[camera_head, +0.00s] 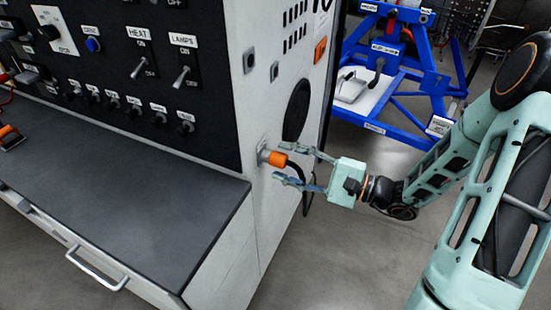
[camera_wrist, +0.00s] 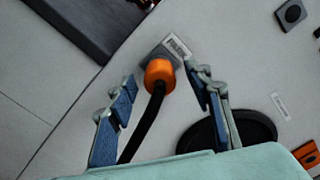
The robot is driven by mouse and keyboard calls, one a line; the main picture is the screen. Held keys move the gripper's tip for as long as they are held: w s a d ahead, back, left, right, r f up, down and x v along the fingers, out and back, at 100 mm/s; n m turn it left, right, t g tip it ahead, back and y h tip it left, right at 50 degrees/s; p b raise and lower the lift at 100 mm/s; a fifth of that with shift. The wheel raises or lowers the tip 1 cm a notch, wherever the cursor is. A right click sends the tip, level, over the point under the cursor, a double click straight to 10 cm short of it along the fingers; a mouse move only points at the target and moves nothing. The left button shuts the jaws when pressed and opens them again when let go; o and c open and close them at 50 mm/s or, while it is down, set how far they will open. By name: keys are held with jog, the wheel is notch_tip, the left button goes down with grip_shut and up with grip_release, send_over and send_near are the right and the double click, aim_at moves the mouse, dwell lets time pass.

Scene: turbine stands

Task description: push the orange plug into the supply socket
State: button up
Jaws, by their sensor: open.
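The orange plug (camera_head: 277,159) sits at the supply socket (camera_head: 263,153) on the white side panel of the cabinet. In the wrist view the plug (camera_wrist: 159,73) covers most of the grey socket plate (camera_wrist: 160,52), which has a small label beside it. I cannot tell how deep the plug is seated. A black cable (camera_wrist: 143,122) runs from the plug back between my fingers. My gripper (camera_head: 291,162) is open, its fingers on either side of the plug and cable. In the wrist view my gripper (camera_wrist: 160,86) shows gaps between both fingers and the plug.
The cabinet's dark worktop (camera_head: 120,160) and switch panel (camera_head: 130,70) lie to the left. A round black vent (camera_head: 297,108) is above the socket. A blue stand (camera_head: 395,75) stands behind at the right. Grey floor is clear below my gripper.

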jog(key=shift+w+a, duration=0.2)
jog(key=shift+a, duration=0.3)
jog(key=shift+c, duration=0.5)
grip_shut()
